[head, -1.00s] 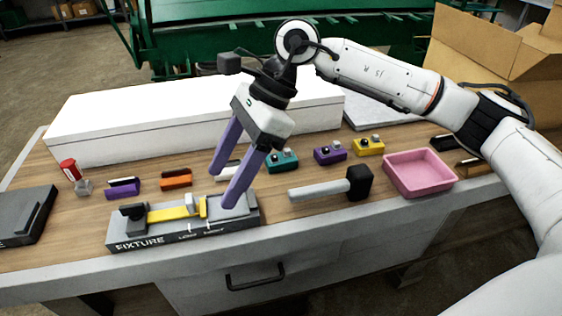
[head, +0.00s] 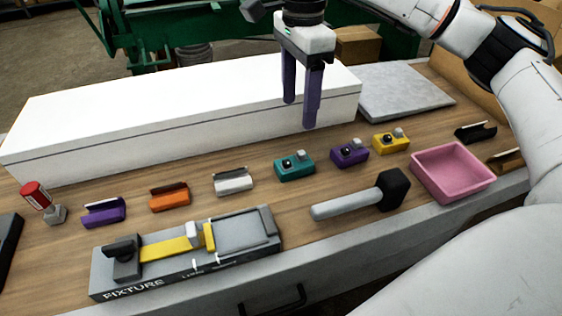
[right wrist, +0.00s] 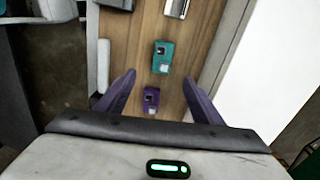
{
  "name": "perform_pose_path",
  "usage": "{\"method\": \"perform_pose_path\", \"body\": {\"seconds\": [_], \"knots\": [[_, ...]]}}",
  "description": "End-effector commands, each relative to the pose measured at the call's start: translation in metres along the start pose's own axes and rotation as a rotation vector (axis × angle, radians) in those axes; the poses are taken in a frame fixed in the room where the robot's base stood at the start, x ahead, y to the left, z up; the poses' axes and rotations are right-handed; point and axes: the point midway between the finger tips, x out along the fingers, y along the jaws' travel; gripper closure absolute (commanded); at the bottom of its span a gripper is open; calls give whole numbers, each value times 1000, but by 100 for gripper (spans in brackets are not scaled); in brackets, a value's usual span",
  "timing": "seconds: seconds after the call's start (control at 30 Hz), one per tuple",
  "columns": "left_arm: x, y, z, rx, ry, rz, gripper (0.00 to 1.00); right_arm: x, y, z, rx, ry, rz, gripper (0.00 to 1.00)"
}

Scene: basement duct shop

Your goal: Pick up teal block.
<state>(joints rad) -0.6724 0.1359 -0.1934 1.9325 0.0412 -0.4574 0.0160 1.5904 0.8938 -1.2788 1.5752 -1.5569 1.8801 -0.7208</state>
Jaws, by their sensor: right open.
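The teal block (head: 294,167) sits on the wooden bench in the head view, between a white piece and a purple block. It has a dark round knob and a small grey cube on top. It also shows in the right wrist view (right wrist: 163,56), ahead of the fingertips. My right gripper (head: 299,114) is open and empty, with its purple fingers pointing down, above and behind the teal block by the white box. In the right wrist view the gripper (right wrist: 158,82) has its fingers spread, with the purple block between them lower down. My left gripper is not in view.
A long white box (head: 180,120) lies behind the blocks. A purple block (head: 349,153) and a yellow block (head: 390,140) stand to the right. A mallet (head: 360,197), a pink tray (head: 452,173) and a grey fixture (head: 185,252) lie nearer the front edge.

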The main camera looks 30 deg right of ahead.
Motion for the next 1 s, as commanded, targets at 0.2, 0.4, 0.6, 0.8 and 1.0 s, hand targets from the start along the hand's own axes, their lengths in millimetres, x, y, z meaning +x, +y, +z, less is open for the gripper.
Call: {"method": "perform_pose_path", "body": {"seconds": [0.2,0.4,0.6,0.8,1.0], "knots": [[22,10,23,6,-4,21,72,40,0,0,0,-1,-1,39],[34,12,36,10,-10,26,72,63,0,0,0,-2,-1,39],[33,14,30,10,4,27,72,84,0,0,0,0,0,39],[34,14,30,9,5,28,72,110,0,0,0,-1,0,39],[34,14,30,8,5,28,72,126,-2,0,0,0,1,39]]}}
